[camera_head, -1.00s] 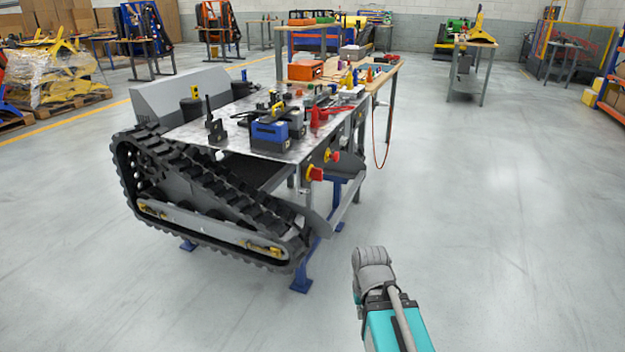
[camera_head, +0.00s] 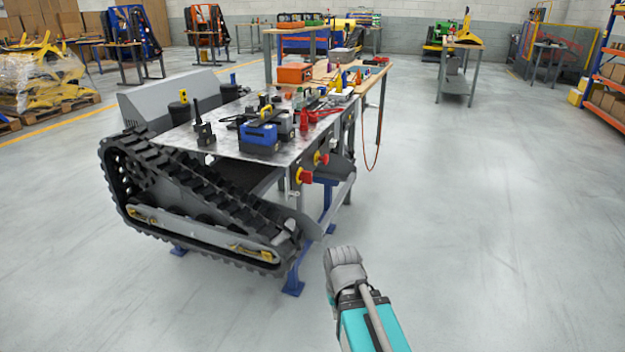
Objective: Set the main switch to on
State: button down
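A tracked carrier (camera_head: 190,215) stands on blue supports left of centre. On its side panel below the deck are two red switch knobs with yellow parts. The nearer red switch (camera_head: 304,176) is the larger; the other red switch (camera_head: 322,159) sits a little behind and above it. I cannot tell which is the main switch or how either is set. My arm's grey and teal links show at the bottom, in front of and apart from the carrier. My gripper's fingers are not in view.
The carrier's deck holds a blue box (camera_head: 258,138), a black radio (camera_head: 202,125) and other items. A wooden workbench (camera_head: 372,75) with a hanging red cable stands behind. Pallets (camera_head: 45,85) are far left. The floor (camera_head: 480,200) to the right is clear.

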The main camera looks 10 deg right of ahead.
aim_at(306, 177)
jog(key=i, duration=0.95)
jog(key=z, duration=0.05)
